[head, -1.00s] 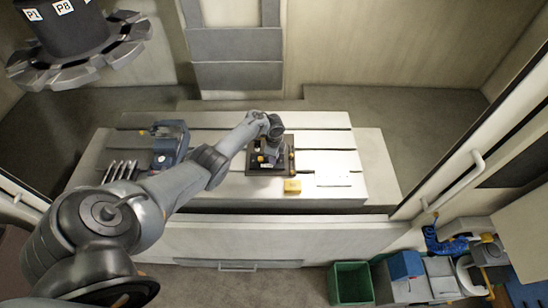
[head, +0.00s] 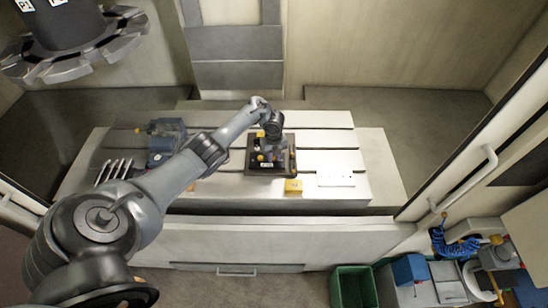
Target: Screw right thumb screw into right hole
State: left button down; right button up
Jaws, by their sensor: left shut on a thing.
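The dark mould base (head: 260,168) lies on the slotted white table. Yellow-topped parts (head: 259,158) show at its left side. My left gripper (head: 272,152) points down over the middle-right part of the base. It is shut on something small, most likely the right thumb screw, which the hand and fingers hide. The right hole is hidden too, so I cannot tell whether the screw sits in it. My right gripper is not in view.
A yellow block (head: 293,187) sits just in front of the base. A blue-grey vise (head: 165,142) and several upright pale prongs (head: 114,170) stand at the table's left. The table's right side is mostly clear. A green bin (head: 352,286) stands below.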

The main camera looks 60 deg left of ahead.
pick_arm(q)
jog(key=shift+s+f+m+b, duration=0.15)
jog(key=shift+f+m+b, duration=0.2)
jog(key=shift+m, duration=0.65)
jog(key=c, duration=0.9)
grip_release()
jog(key=shift+r, duration=0.1)
jog(key=shift+o, duration=0.2)
